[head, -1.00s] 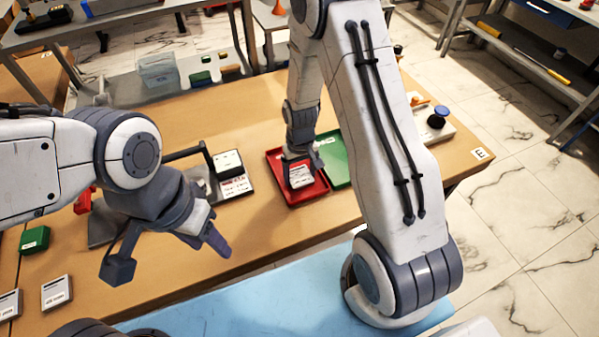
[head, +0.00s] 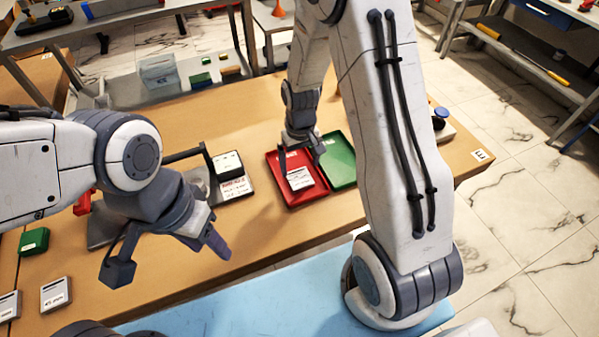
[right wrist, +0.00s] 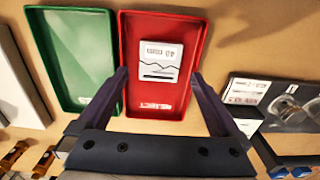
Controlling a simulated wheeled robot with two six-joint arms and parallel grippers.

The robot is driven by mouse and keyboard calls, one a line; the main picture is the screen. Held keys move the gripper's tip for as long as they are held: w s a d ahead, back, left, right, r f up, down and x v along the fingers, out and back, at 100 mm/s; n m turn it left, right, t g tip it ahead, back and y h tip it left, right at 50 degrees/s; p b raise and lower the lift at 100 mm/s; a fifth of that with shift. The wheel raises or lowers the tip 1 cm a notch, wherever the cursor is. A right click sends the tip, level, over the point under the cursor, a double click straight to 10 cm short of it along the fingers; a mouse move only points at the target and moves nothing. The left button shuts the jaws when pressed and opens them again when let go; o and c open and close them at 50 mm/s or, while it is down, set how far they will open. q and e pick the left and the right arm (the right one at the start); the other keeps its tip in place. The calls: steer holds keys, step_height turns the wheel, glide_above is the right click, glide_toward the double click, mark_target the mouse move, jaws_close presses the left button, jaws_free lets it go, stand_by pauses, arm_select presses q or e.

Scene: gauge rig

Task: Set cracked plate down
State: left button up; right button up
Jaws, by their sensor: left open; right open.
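The cracked plate (right wrist: 161,61) is a small light square with "40 mm" and a jagged dark line, seen in the right wrist view. It lies in the red tray (right wrist: 137,35), and it also shows there in the head view (head: 299,178). My right gripper (right wrist: 158,78) is open; its fingers stand apart, either side of the plate in the picture, with nothing between them. In the head view my right gripper (head: 302,160) is over the red tray. My left gripper (head: 170,262) is open and empty over the left part of the table.
A green tray (head: 338,160) stands right beside the red one. A dark gauge stand (head: 234,188) with a white block is left of the trays. A green block (head: 34,240) and light plates (head: 56,294) lie at the table's left.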

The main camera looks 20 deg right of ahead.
mark_target(300, 179)
steer(key=s+a+r+n, duration=0.1)
steer(key=a+r, duration=0.2)
steer(key=r, duration=0.2)
steer(key=s+a+r, duration=0.2)
steer(key=r, duration=0.3)
steer(key=s+a+r+n, duration=0.3)
steer(key=s+a+r, duration=0.1)
steer(key=s, duration=0.5)
steer(key=s+a+r+n+y, duration=0.1)
steer(key=s+a+r, duration=0.3)
steer(key=s, duration=0.6)
steer(key=shift+s+a+n, duration=0.2)
steer(key=shift+a+n, duration=0.45)
steer(key=shift+n, duration=0.25)
steer(key=shift+c, duration=0.3)
